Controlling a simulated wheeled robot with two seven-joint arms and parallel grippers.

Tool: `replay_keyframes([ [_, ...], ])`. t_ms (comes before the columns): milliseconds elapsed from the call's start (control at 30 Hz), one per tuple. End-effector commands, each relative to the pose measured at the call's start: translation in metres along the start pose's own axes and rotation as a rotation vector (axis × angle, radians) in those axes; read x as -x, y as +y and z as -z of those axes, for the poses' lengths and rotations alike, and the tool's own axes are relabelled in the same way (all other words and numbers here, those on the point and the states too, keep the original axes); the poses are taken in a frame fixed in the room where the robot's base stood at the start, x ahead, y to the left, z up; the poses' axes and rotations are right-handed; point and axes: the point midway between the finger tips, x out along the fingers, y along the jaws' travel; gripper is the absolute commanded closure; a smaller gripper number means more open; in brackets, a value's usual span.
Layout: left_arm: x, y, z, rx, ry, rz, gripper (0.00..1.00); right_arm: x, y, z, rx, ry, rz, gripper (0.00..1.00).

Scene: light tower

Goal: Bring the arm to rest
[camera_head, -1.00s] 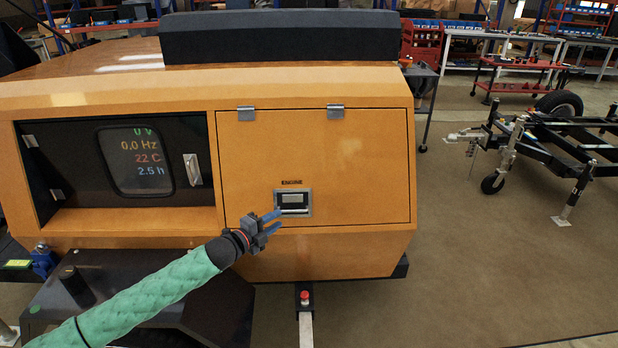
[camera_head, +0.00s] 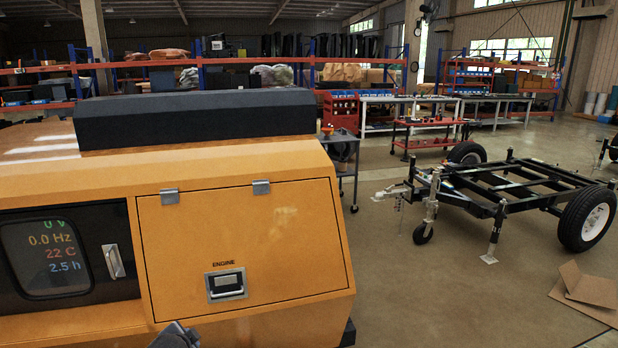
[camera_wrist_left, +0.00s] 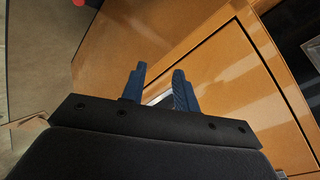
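My left gripper (camera_wrist_left: 157,88) shows in the left wrist view with its two blue fingers apart and nothing between them. It points toward the orange light tower body, near the ENGINE panel. In the head view only a dark grey part of this gripper (camera_head: 176,337) shows at the bottom edge, below the panel latch. The orange engine panel (camera_head: 245,235) is closed, with its latch (camera_head: 226,284) at the lower middle. A bright part of the latch seems to show behind the fingers in the wrist view; whether they touch it is hidden. My right gripper is not in view.
The display (camera_head: 48,258) sits in a dark recess at left, with a handle beside it. A black trailer frame (camera_head: 500,190) stands at right, with cardboard (camera_head: 590,288) on the floor. A cart (camera_head: 342,165) stands behind the tower. Open floor lies between tower and trailer.

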Motion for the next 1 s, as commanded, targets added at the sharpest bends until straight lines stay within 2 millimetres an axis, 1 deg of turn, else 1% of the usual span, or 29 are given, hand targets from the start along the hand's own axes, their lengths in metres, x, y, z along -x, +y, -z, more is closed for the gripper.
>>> replay_keyframes([
  [33,0.011,0.023,-0.006,0.058,-0.042,-0.031,0.7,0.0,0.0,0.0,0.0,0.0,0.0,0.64],
  [167,0.038,0.07,-0.024,0.182,-0.148,-0.1,0.7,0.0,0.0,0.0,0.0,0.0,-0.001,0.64],
  [200,0.046,0.085,-0.03,0.214,-0.176,-0.122,0.7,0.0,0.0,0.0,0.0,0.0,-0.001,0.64],
  [267,0.059,0.108,-0.039,0.256,-0.214,-0.155,0.7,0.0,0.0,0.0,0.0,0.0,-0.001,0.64],
  [400,0.088,0.159,-0.058,0.339,-0.284,-0.237,0.7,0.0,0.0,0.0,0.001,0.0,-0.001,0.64],
  [600,0.124,0.224,-0.08,0.451,-0.336,-0.341,0.7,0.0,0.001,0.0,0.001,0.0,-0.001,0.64],
  [667,0.135,0.243,-0.088,0.484,-0.356,-0.371,0.7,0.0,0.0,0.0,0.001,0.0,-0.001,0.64],
  [900,0.174,0.323,-0.127,0.592,-0.465,-0.488,0.7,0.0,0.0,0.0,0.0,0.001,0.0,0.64],
  [1000,0.189,0.35,-0.141,0.614,-0.508,-0.527,0.7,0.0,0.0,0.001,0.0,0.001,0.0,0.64],
])
